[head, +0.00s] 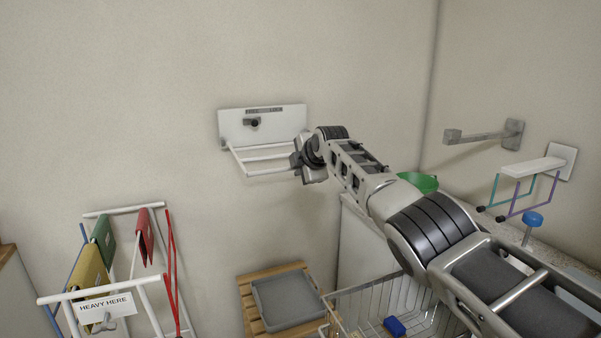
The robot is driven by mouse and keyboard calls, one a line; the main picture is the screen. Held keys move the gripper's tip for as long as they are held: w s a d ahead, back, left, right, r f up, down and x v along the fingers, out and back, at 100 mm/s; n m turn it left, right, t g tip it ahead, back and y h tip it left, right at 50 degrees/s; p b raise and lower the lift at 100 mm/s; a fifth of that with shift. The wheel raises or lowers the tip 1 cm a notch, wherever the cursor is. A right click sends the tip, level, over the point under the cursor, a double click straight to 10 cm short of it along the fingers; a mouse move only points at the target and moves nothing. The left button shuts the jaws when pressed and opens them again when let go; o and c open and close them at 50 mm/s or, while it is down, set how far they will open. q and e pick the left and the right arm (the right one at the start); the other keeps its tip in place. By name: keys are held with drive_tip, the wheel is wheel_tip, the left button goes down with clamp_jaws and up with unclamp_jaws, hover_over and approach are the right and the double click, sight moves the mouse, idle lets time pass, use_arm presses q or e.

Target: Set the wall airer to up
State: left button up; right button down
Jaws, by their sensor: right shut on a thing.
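The wall airer (262,124) is a white plate on the back wall with a dark label strip along its top and a small dark catch or knob (252,123) on its face. Its white barred frame (262,158) stands out from the lower part of the plate toward me. My right gripper (300,164) is at the right front end of this frame and is shut on it. The gripper body hides that corner and the fingertips are hard to make out. My left gripper is not in view.
A grey tray (286,300) lies on a wooden slatted stand. A wire basket (375,298) is at bottom centre. A wall arm (480,136) juts out at right.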

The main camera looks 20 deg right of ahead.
drive_tip(key=shift+w+a+r, duration=0.1)
drive_tip(key=shift+a+r, duration=0.05)
drive_tip(key=shift+r, duration=0.15)
drive_tip(key=c, duration=1.9)
unclamp_jaws()
drive_tip(key=o, duration=0.3)
drive_tip(key=shift+w+f, duration=0.1)
drive_tip(key=shift+f, duration=0.05)
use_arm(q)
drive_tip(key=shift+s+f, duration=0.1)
use_arm(e)
drive_tip(key=shift+o, duration=0.2)
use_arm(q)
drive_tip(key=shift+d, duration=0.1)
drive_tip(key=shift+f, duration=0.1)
